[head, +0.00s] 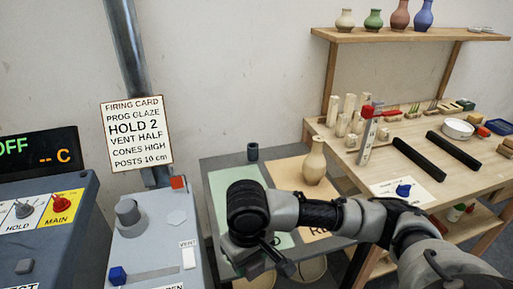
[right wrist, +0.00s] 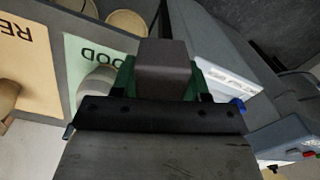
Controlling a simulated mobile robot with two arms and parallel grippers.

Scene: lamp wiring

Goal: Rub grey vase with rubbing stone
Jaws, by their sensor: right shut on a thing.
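My right gripper (head: 272,258) is over the front of the grey table, partly hidden by its own wrist in the head view. In the right wrist view, it (right wrist: 165,88) is shut on a dark grey-brown block, the rubbing stone (right wrist: 165,62). A pale grey rounded thing (right wrist: 97,84) stands on the green mat beside the gripper, partly covered by it; it looks like the grey vase, but I cannot tell for sure. In the head view my wrist hides that spot. I cannot see the stone touching it. My left gripper is not in view.
A tan vase (head: 314,163) stands on the tan mat (head: 284,172), right of the green mat (head: 222,184). A small dark cup (head: 252,152) is at the table's back. A grey control box (head: 150,235) is left; a wooden bench (head: 440,165) with tools is right.

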